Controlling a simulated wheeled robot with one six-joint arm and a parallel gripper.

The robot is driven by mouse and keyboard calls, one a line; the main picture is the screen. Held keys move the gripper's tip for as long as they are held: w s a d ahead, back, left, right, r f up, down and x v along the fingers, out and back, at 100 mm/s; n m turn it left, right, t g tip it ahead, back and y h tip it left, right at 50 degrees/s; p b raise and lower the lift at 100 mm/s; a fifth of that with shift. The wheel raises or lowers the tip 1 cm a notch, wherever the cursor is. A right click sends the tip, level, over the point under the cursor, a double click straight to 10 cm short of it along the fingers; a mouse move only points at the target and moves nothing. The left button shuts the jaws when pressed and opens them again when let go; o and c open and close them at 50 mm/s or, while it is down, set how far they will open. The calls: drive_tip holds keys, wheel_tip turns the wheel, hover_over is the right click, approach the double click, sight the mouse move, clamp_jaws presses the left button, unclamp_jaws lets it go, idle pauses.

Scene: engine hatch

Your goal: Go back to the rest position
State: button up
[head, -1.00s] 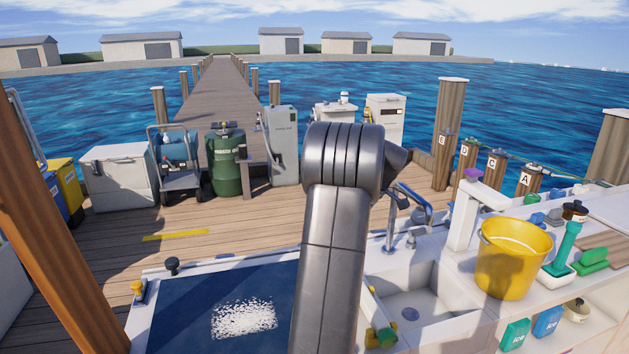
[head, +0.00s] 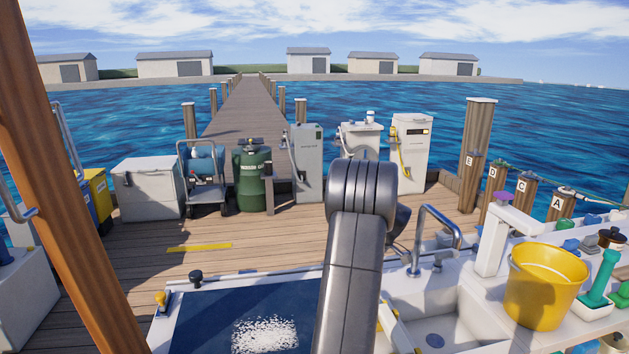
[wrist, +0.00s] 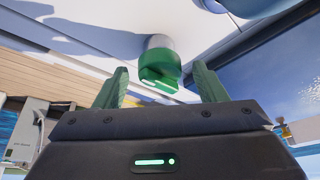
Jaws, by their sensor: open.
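My gripper (wrist: 160,82) shows in the wrist view with two green fingers spread apart and nothing between them that they touch. A green-capped round piece with a pale stem (wrist: 158,62) stands out from a white surface beyond the fingertips, apart from them as far as I can tell. In the head view my grey arm rises through the middle of the picture, over the area between the blue hatch panel and the sink. It hides my gripper there.
A blue panel (head: 220,305) with a white speckled patch lies at the front. A sink (head: 440,315) with a tap, a yellow bucket (head: 545,287) and a green brush (head: 602,275) are on the right. A brown post (head: 70,190) stands left. The dock planks (head: 290,230) behind are open.

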drive_tip(key=v, duration=1.4)
drive_tip(key=x, duration=1.4)
drive_tip(key=shift+m, duration=0.3)
drive_tip(key=shift+s+a+r+m+t+p, duration=0.15)
drive_tip(key=shift+m+t+p, duration=0.25)
drive_tip(key=shift+m+p, duration=0.3)
drive_tip(key=m+h+p, duration=0.1)
drive_tip(key=m, duration=0.1)
drive_tip(key=shift+m, duration=0.3)
drive_tip(key=m+h+p, duration=0.1)
drive_tip(key=m+p, duration=0.1)
drive_tip(key=m+t+h+p, duration=0.1)
drive_tip(key=m+p, duration=0.2)
drive_tip(key=shift+a, duration=0.1)
drive_tip(key=shift+a+f+m+h+p, duration=0.15)
drive_tip(key=shift+m+h+p, duration=0.55)
drive_tip(key=shift+m, duration=1.2)
drive_tip(key=shift+m+h+b, duration=0.7)
drive_tip(key=shift+m+b, duration=0.1)
drive_tip(key=shift+m, duration=1.2)
